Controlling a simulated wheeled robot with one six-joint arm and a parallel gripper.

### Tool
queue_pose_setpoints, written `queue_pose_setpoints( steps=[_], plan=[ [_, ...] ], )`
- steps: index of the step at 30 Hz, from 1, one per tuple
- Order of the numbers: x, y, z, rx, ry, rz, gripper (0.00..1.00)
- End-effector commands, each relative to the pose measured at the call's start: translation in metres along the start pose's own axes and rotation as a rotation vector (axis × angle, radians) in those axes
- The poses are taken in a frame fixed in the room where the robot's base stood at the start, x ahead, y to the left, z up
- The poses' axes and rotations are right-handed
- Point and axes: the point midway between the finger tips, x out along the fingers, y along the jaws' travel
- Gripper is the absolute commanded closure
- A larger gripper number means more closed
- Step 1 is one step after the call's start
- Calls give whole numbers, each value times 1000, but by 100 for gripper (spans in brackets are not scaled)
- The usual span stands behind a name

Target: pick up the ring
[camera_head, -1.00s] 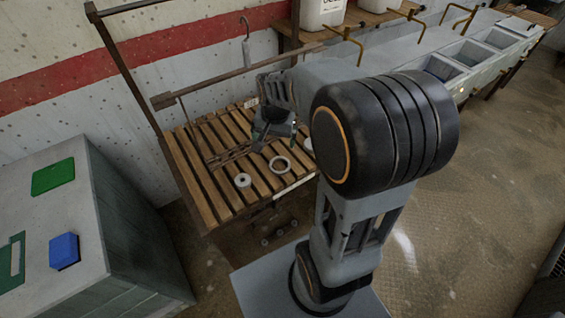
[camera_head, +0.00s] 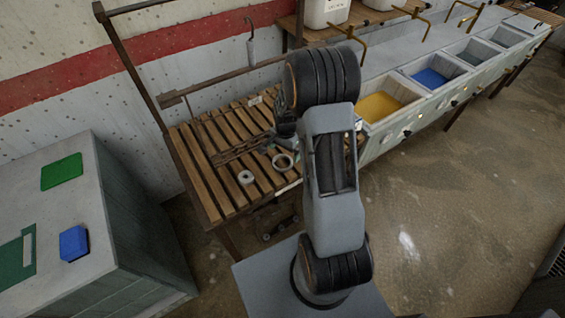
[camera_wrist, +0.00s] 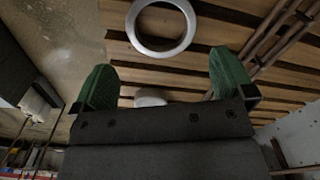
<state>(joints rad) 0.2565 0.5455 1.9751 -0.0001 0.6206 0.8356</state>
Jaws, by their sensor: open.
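Brown rods (camera_head: 240,150) lie behind. A grey cabinet (camera_head: 125,215) stands left, basins (camera_head: 385,105) right.

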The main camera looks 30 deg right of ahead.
Motion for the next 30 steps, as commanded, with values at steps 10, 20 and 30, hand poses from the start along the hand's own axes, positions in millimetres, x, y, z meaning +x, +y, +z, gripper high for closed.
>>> queue_pose_setpoints(
  steps=[10,20,30],
  plan=[
    [33,-3,8,-2,-3,3,0],
    [54,-4,7,-1,0,0,0],
    [54,-4,7,-1,0,0,18]
  ],
)
